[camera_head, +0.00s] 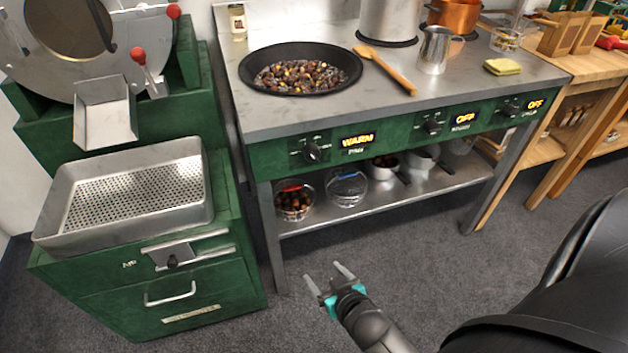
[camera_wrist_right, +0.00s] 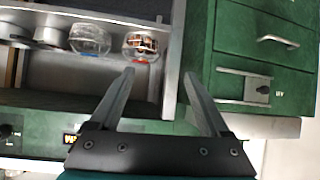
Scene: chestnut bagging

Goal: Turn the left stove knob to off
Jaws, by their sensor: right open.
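The left stove knob (camera_head: 313,152) is a dark dial on the green front panel (camera_head: 390,135) of the stove, below the pan. The display beside it (camera_head: 357,141) reads WARN. My right gripper (camera_head: 330,273) is open and empty, in front of and below the knob, apart from the stove. In the right wrist view the open fingers (camera_wrist_right: 160,85) point toward the lower shelf and the green cabinet, and a dark knob (camera_wrist_right: 8,131) shows at the left edge; I cannot tell which one it is. My left gripper is not in view.
A black pan of chestnuts (camera_head: 258,62) and a wooden spoon (camera_head: 385,70) rest on the stovetop. Two other displays read OFF. Glass bowls (camera_head: 347,188) stand on the lower shelf (camera_head: 400,205). A green cabinet with a perforated tray (camera_head: 60,232) stands left. Floor before the stove is clear.

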